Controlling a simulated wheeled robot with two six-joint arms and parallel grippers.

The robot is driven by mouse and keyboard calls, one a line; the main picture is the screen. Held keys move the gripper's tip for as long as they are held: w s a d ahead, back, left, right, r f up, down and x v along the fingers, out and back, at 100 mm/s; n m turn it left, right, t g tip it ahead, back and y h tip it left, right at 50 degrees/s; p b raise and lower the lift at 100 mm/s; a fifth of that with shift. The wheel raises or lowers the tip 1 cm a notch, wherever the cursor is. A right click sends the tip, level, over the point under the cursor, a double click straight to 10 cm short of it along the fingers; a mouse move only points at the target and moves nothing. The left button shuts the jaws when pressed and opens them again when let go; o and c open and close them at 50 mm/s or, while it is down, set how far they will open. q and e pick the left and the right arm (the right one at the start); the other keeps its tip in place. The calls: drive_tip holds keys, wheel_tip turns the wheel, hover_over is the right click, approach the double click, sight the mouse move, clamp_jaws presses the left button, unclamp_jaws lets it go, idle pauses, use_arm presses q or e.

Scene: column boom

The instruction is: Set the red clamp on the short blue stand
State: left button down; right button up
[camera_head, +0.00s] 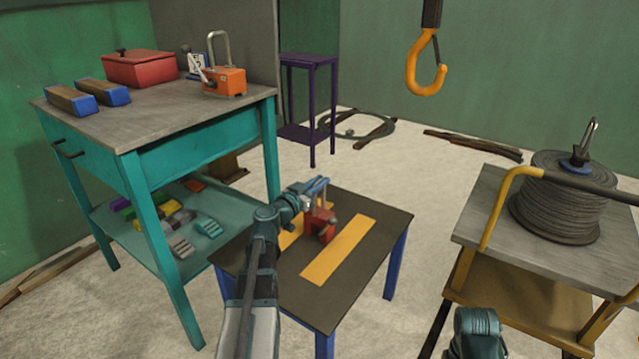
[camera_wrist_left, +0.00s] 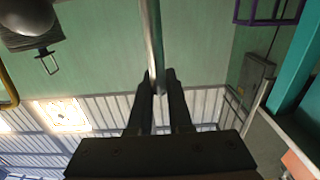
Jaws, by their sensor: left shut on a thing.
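The red clamp (camera_head: 320,224) shows in the head view over the dark top of the short blue stand (camera_head: 375,214), between its two yellow strips. I cannot tell whether it touches the top. My left gripper (camera_head: 318,190) is shut on the clamp's upper part, just above its red body. In the left wrist view, the two dark fingers (camera_wrist_left: 158,88) close around a grey metal bar (camera_wrist_left: 153,40). The clamp's red body is not clear there. Part of my right arm shows at the bottom of the head view, but its gripper is out of sight.
A teal bench (camera_head: 190,145) on the left bears an orange clamp (camera_head: 224,81), a red box (camera_head: 140,68) and blue-ended blocks (camera_head: 103,92). A cart with a cable reel (camera_head: 556,205) stands right. An orange hook (camera_head: 427,76) hangs behind. A purple stand (camera_head: 309,60) is farther back.

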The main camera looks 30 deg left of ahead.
use_arm(q)
drive_tip(key=c, duration=0.8)
unclamp_jaws()
drive_tip(key=shift+c, duration=0.2)
drive_tip(key=shift+r, duration=0.1)
drive_tip(key=s, duration=1.2)
drive_tip(key=shift+a, duration=0.45)
drive_tip(key=d+f+m+g+h, duration=0.25)
drive_tip(key=d+f+g, duration=0.3)
drive_tip(key=d, duration=0.85)
drive_tip(key=d+f+m+g+h, duration=0.2)
drive_tip(key=d+f+g+h, duration=0.4)
drive_tip(key=d, duration=0.8)
drive_tip(key=s+d+f+g+y, duration=0.3)
drive_tip(key=s+d+f+y, duration=0.2)
drive_tip(key=s, duration=0.2)
drive_tip(key=s+d+f+n+g+y, duration=0.1)
drive_tip(key=s+d+f+g+y, duration=0.2)
drive_tip(key=s+d+f+y, duration=0.2)
drive_tip(key=s+y, duration=0.1)
drive_tip(key=s, duration=0.2)
drive_tip(key=shift+s+f+g, duration=0.15)
drive_tip(key=shift+g, duration=0.2)
